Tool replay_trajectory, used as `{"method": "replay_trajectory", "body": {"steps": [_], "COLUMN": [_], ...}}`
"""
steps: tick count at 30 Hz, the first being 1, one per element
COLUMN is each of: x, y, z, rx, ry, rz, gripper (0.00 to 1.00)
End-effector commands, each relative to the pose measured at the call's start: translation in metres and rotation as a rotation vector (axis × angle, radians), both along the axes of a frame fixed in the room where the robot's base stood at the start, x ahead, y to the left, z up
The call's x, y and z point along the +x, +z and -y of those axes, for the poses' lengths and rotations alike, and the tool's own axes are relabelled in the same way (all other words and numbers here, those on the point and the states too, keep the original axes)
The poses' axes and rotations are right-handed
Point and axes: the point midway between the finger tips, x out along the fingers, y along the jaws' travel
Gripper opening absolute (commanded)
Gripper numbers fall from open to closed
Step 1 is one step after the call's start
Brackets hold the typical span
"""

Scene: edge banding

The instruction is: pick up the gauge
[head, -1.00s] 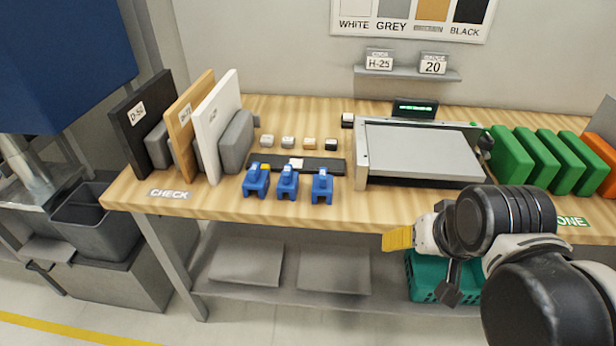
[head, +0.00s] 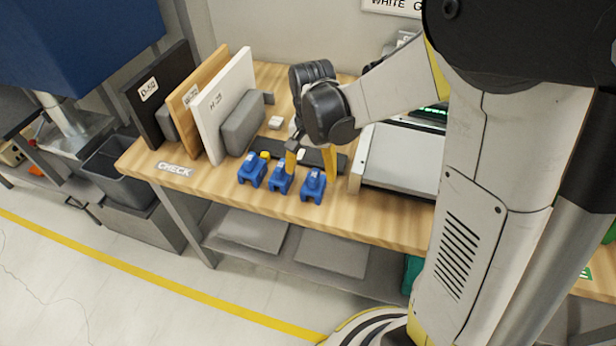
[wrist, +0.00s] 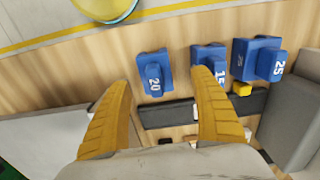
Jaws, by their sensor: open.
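Three blue gauges stand in a row near the bench's front edge. In the wrist view they read 20 (wrist: 153,75), 15, partly covered by a finger (wrist: 208,58), and 25 (wrist: 260,61). In the head view the 20 gauge is the right one (head: 313,186), the 15 gauge the middle one (head: 281,180) and the 25 gauge the left one (head: 251,172). My gripper (head: 310,166) is open and empty, pointing down over the row. In the wrist view the 20 gauge shows between my yellow fingertips (wrist: 160,80); I cannot tell the height gap.
A dark strip (head: 330,160) lies just behind the gauges. Upright black, wood-coloured and white H-25 panels (head: 222,103) stand to the left with a grey block (head: 243,123). A grey-topped machine (head: 400,160) is close on the right. The CHECK label (head: 175,170) marks the front left edge.

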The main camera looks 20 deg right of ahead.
Motion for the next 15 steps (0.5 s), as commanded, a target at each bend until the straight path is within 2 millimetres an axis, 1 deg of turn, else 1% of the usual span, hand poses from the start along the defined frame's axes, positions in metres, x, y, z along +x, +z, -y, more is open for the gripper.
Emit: {"method": "replay_trajectory", "body": {"steps": [1, 2, 8, 11, 15], "x": [0.000, 0.000, -0.001, -0.002, -0.003], "y": [-0.010, -0.013, -0.025, -0.038, -0.061], "z": [0.000, 0.000, 0.002, 0.004, 0.007], "rx": [0.000, -0.001, 0.000, 0.000, 0.000], "ry": [0.000, 0.000, 0.001, 0.001, 0.002], "rz": [0.000, 0.001, 0.001, 0.001, 0.001], "gripper": [0.73, 0.73, 0.73, 0.73, 0.73]}}
